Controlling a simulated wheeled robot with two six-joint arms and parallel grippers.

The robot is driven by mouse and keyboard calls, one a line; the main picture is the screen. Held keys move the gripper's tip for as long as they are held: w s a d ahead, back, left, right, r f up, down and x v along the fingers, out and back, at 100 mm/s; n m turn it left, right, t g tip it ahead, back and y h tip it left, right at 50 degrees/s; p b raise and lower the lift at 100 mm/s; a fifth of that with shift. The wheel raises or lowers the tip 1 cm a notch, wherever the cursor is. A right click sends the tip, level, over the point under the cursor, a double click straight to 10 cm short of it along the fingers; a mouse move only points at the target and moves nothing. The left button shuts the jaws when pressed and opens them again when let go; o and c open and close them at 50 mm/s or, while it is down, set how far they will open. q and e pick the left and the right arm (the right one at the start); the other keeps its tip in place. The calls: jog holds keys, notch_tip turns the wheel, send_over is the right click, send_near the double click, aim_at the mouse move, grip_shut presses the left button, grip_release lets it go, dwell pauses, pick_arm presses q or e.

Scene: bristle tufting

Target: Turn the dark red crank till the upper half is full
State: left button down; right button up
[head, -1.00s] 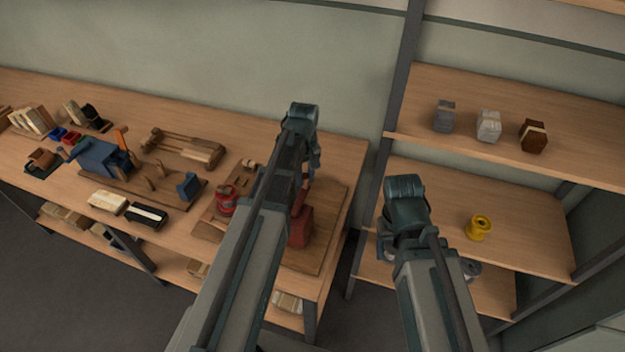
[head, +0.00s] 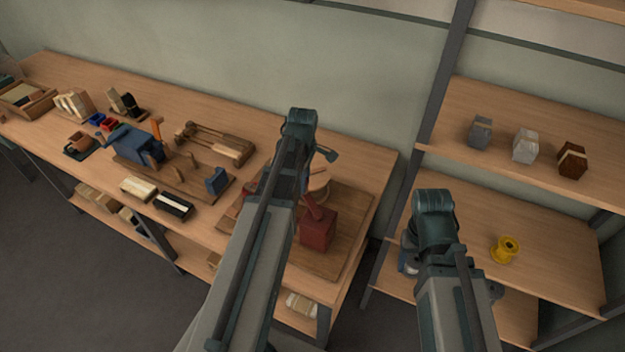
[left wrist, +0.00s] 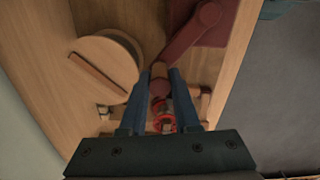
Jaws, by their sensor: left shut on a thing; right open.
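The dark red crank (left wrist: 187,40) runs from a dark red box (head: 318,230) on a wooden base at the bench's right end. My left gripper (left wrist: 160,82) is shut on the crank's knob end, with one blue finger on each side of it in the left wrist view. In the head view my left forearm hides the fingers and part of the crank. A round wooden piece with a dark slot (left wrist: 103,68) lies beside the crank; it shows partly in the head view (head: 318,187). My right gripper (head: 410,245) is over the shelves, away from the crank, its fingers mostly hidden.
Red parts (left wrist: 162,120) show beyond my left fingers. A blue machine (head: 136,143), a wooden rack (head: 215,145) and brush blocks (head: 174,204) stand left on the bench. The right shelves hold several small blocks (head: 524,146) and a yellow spool (head: 505,249).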

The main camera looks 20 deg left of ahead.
pick_arm(q)
jog(key=s+a+n, duration=0.2)
jog(key=s+n, duration=0.4)
jog(key=n, duration=0.1)
jog(key=shift+s, duration=0.25)
dwell(0.4)
jog(key=c, duration=0.6)
grip_release()
jog(key=shift+d, duration=0.1)
jog(key=shift+c, duration=0.2)
jog(key=shift+r, duration=0.1)
